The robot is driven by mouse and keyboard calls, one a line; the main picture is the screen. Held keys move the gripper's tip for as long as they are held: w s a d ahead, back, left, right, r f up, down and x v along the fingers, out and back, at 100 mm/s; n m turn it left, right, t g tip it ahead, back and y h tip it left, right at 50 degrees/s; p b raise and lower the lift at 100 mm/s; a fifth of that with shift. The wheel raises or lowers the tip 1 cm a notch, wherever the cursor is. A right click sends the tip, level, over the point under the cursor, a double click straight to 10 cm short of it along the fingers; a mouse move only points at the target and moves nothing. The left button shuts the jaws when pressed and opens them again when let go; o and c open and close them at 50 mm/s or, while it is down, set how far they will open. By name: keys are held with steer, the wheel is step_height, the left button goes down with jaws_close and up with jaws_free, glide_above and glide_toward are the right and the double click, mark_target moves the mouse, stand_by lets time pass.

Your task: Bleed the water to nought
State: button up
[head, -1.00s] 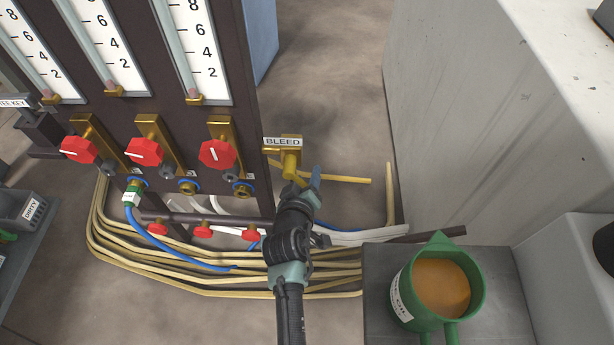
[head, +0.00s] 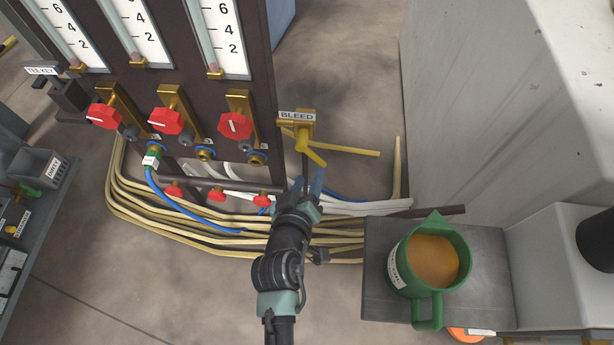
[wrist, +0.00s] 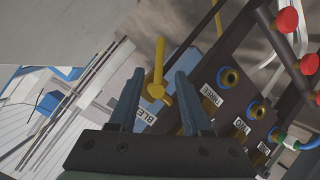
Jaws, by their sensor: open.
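The brass bleed valve (head: 304,129) sits at the lower right edge of the gauge panel, under a white BLEED label (head: 297,117). Its yellow handle (head: 314,156) slants down to the right. My gripper (head: 306,184) is just below the handle, apart from it in the head view. In the wrist view my gripper (wrist: 158,98) is open, with the yellow handle (wrist: 158,68) seen beyond and between its fingers. Three gauge tubes stand above; the right gauge (head: 222,42) has a reddish float near the bottom, below the 2 mark.
Three red knobs, the nearest to the valve being the right knob (head: 235,126), sit under the gauges. A blue hose (head: 165,195) joins the left outlet. Cream hoses (head: 180,225) run below. A green jug (head: 432,270) of orange-brown liquid stands at right on a grey block.

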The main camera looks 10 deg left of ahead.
steer(key=shift+s+a+r, duration=0.1)
steer(key=shift+s+r, duration=0.15)
steer(key=shift+s, duration=0.3)
steer(key=shift+f, duration=0.3)
steer(key=c, duration=0.4)
steer(key=f+m+y+b, duration=0.1)
steer(key=m+b, duration=0.1)
steer(key=s+f+m+b, duration=0.1)
steer(key=f+b, duration=0.1)
steer(key=b, duration=0.1)
steer(key=shift+s+a+m+y, duration=0.1)
steer(key=shift+s+m+y, duration=0.05)
steer(key=shift+m+y, duration=0.25)
jaws_close()
steer(key=s+d+r+m+t+b, duration=0.4)
steer(key=d+m+b, duration=0.3)
steer(key=m+b, duration=0.45)
steer(key=w+a+f+m+p, duration=0.1)
steer(key=w+a+p, duration=0.1)
steer(key=w, duration=0.3)
steer(key=w+a+f+p, duration=0.1)
steer(key=w+f, duration=0.1)
steer(key=w, duration=0.4)
steer(key=shift+w+a+f+m+t+p, duration=0.15)
steer(key=shift+a+f+m+t+p, duration=0.15)
steer(key=shift+a+m+t+p, duration=0.1)
